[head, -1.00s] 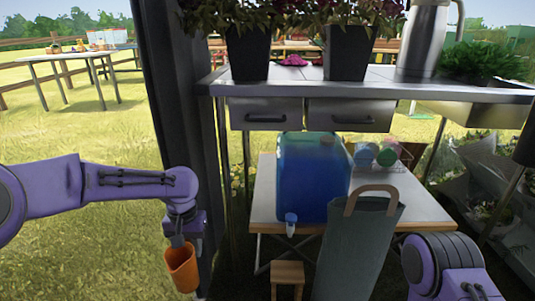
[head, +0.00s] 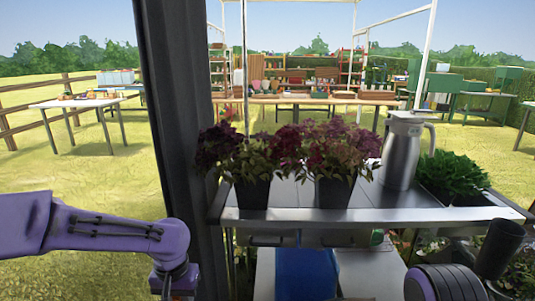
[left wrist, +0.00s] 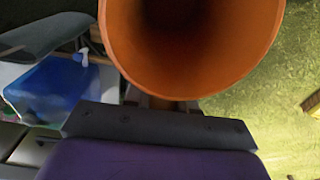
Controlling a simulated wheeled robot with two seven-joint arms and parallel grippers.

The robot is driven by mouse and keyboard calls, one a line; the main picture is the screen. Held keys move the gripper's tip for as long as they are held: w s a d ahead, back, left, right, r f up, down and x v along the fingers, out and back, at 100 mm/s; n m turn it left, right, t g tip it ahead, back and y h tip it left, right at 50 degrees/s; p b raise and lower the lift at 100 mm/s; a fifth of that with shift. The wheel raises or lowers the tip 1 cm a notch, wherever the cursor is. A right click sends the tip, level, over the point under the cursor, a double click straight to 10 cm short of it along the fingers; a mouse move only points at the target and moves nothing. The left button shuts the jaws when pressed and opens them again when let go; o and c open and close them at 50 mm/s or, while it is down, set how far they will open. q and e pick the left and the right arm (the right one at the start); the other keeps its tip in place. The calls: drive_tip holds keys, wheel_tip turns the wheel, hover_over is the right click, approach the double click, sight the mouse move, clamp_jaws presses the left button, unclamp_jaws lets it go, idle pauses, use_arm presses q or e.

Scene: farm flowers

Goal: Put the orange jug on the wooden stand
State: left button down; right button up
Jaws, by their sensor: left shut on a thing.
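The orange jug (left wrist: 190,75) fills the top middle of the left wrist view, its round open mouth facing the camera. My left gripper (left wrist: 165,103) is shut on it at its near side. In the head view only my left wrist shows at the bottom edge; the jug and fingers are below the picture. The wooden stand is not in the head view now. A yellowish wooden piece (left wrist: 312,104) is cut off at the right edge of the left wrist view; I cannot tell whether it is the stand. My right gripper is out of view.
A metal-edged table (head: 400,214) with potted flowers (head: 252,165) and a steel jug (head: 403,150) stands ahead. A blue container (head: 306,274) is below it. A dark post (head: 172,110) rises beside my left arm. Grass lies open at left.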

use_arm(q)
drive_tip(key=r+p, duration=0.1)
drive_tip(key=r, duration=0.1)
drive_tip(key=s+r+p, duration=0.1)
drive_tip(key=r+p, duration=0.1)
drive_tip(key=r, duration=0.1)
drive_tip(key=shift+s, duration=0.1)
drive_tip(key=shift+f, duration=0.1)
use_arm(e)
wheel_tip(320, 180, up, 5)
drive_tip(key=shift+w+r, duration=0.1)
